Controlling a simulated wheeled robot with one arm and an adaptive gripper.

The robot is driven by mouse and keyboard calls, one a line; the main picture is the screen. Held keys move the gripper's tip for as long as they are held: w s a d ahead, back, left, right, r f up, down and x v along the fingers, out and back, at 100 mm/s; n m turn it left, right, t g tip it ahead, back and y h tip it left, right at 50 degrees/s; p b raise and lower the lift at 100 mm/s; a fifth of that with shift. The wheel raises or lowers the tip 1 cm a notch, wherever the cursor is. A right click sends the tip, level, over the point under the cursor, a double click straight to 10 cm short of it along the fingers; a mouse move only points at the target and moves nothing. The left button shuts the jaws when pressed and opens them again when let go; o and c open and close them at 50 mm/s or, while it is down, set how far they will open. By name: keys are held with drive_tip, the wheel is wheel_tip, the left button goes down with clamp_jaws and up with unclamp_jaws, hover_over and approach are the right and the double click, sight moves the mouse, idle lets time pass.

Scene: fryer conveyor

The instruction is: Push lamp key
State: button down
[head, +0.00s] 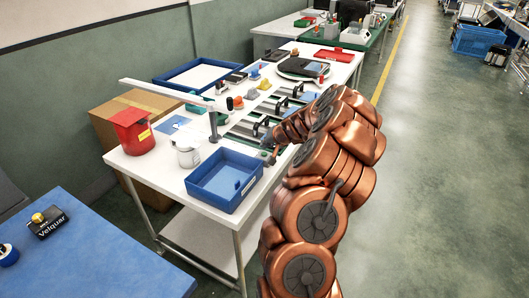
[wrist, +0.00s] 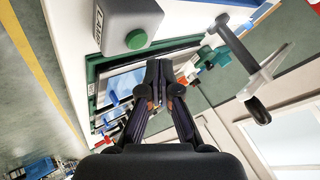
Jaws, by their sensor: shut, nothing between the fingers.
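A grey box (wrist: 118,18) with a round green key (wrist: 136,39) on it lies at the top of the wrist view. Dark lettering runs along its side, too small to read for certain. My gripper (wrist: 158,72) is shut and empty, its fingertips just below and to the right of the green key in that picture, apart from it. In the head view my gripper (head: 267,143) is low over the near part of the white table, partly hidden by my arm. A white lamp bar (head: 165,92) on a dark post stands left of it.
A blue bin (head: 203,196), a white pot (head: 187,158) and a red container (head: 131,139) stand on the table's near end. Green-framed fixtures (head: 245,127) lie beyond my gripper. A blue table (head: 95,262) is at lower left.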

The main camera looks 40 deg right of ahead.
sight(265, 154)
drive_tip(key=shift+r+p, duration=1.1)
drive_tip(key=shift+r, duration=1.45)
drive_tip(key=shift+f, duration=0.1)
drive_tip(key=s+a+r+n+g+y, duration=0.1)
drive_tip(key=a+r+n+y, duration=0.25)
drive_tip(key=a, duration=1.15)
drive_tip(key=a+r+n+g+y, duration=0.25)
drive_tip(key=a+r, duration=0.25)
drive_tip(key=a, duration=1)
drive_tip(key=s+a+r+n+g+h, duration=0.1)
drive_tip(key=s+a+n+g, duration=0.1)
drive_tip(key=s+a, duration=0.7)
drive_tip(key=s+a+n+g+h, duration=0.1)
drive_tip(key=s+a+n+g, duration=0.15)
drive_tip(key=s+a, duration=0.6)
drive_tip(key=s+d+g+h, duration=0.1)
drive_tip(key=s+d, duration=0.1)
drive_tip(key=s, duration=0.7)
drive_tip(key=s+d+g+h, duration=0.1)
drive_tip(key=s+g, duration=0.1)
drive_tip(key=s, duration=0.8)
drive_tip(key=shift+s+d+f+h, duration=0.3)
drive_tip(key=shift+d+f+h, duration=0.1)
